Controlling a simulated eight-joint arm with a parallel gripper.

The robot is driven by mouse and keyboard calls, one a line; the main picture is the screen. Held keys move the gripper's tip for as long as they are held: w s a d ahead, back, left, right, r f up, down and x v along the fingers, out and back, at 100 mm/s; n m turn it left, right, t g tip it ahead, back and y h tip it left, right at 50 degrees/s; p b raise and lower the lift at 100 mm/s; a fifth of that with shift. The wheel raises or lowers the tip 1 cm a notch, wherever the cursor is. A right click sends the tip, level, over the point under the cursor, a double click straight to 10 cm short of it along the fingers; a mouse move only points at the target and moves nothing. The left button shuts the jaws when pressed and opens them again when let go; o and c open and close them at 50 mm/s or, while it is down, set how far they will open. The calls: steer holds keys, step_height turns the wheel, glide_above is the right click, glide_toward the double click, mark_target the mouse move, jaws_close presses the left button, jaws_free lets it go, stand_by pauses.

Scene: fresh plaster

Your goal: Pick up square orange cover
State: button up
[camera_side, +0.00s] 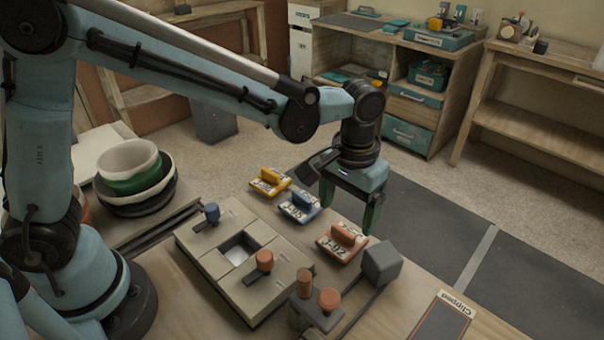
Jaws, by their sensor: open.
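The square orange cover (331,250) lies on the wooden table, with a raised orange grip on top and a white label that reads J-02. My gripper (348,213) is open and empty, pointing down just behind and above the orange cover. Its two teal fingers are apart, and the right finger comes close to the cover's far right corner. I cannot tell how high the fingertips are over the table.
A blue cover (300,207) and a yellow cover (270,182) lie in line behind the orange one. A beige block fixture (205,257) with a square opening and knobs stands left. A grey block (382,263) stands close right. Stacked bowls (133,182) stand far left.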

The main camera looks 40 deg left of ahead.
mark_target(345, 229)
steer(key=shift+f, duration=3.5)
steer(key=shift+c, duration=0.4)
steer(key=c, duration=0.6)
steer(key=shift+c, duration=0.2)
steer(key=shift+r, duration=0.1)
